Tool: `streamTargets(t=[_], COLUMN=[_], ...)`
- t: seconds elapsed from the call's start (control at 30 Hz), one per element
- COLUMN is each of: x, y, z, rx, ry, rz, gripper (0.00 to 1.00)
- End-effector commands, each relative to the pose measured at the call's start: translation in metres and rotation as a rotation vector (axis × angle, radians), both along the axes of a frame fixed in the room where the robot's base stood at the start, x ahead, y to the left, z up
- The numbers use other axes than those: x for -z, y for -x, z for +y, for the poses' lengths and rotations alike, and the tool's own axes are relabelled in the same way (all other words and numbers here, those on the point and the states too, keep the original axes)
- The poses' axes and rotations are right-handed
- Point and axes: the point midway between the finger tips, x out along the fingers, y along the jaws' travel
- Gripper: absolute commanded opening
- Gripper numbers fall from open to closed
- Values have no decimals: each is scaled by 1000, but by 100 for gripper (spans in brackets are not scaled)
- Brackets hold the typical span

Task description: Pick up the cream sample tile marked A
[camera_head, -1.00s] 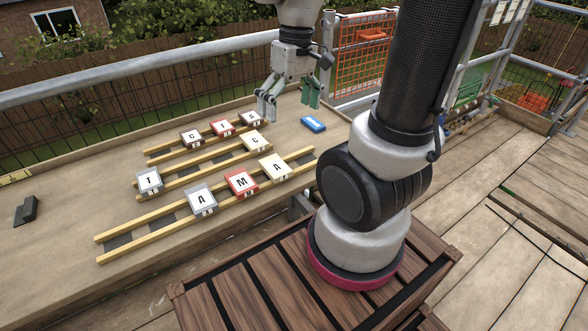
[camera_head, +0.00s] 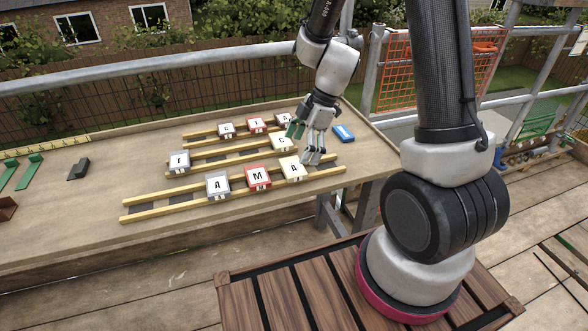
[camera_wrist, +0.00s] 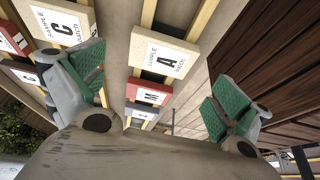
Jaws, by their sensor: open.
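The cream sample tile marked A (camera_head: 292,168) lies on the front pair of wooden battens, at the right end of its row. In the wrist view the cream A tile (camera_wrist: 163,52) shows its letter and lies between the two fingers, ahead of them. My gripper (camera_head: 306,143) is open and empty, just above and behind the cream A tile in the head view. Its green-padded fingers (camera_wrist: 155,93) stand wide apart in the wrist view. I see no contact with the tile.
A red M tile (camera_head: 257,177) and a grey A tile (camera_head: 218,186) lie left of it on the same battens. A cream C tile (camera_head: 281,143) lies on the battens behind, close to my gripper. A blue object (camera_head: 343,133) lies to the right on the bench.

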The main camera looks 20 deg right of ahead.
Motion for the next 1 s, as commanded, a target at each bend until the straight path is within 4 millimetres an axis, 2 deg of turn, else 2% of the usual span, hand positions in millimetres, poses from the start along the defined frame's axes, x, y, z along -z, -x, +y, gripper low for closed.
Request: streamTargets(t=[0.2, 0.3, 0.57, 0.83, 1.0], x=[34, 43, 46, 46, 45], y=[2, 2, 1, 1, 1], z=[8, 13, 14, 14, 14], rx=[-1, -2, 1, 1, 1], ry=[1, 1, 1, 1, 1], rz=[5, 4, 1, 1, 1], gripper=[100, 100, 100, 53, 52])
